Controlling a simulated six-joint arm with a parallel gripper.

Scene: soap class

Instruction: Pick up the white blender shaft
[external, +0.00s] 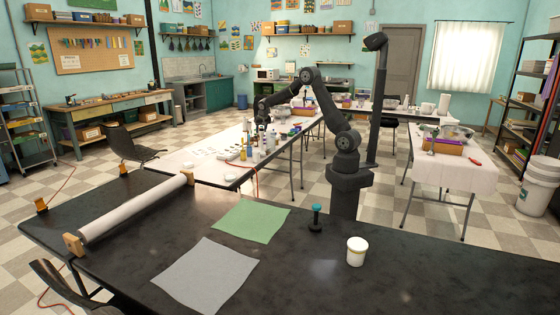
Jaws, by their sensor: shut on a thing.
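My arm reaches over the long white-covered table (188,164) in the middle of the room. My gripper (262,123) points down above the cluster of bottles and small containers on that table. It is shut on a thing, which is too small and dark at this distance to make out. I cannot pick out the white blender shaft for sure, either in the jaws or among the pale items below. Whether the held thing touches the table or hangs above it cannot be told.
Several bottles (247,153) crowd the table under my gripper, with small flat items to their left. A dark front table (400,260) holds a green sheet (250,221), a grey sheet (205,274) and a white tub (356,252). Another white-covered table (455,172) stands at right.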

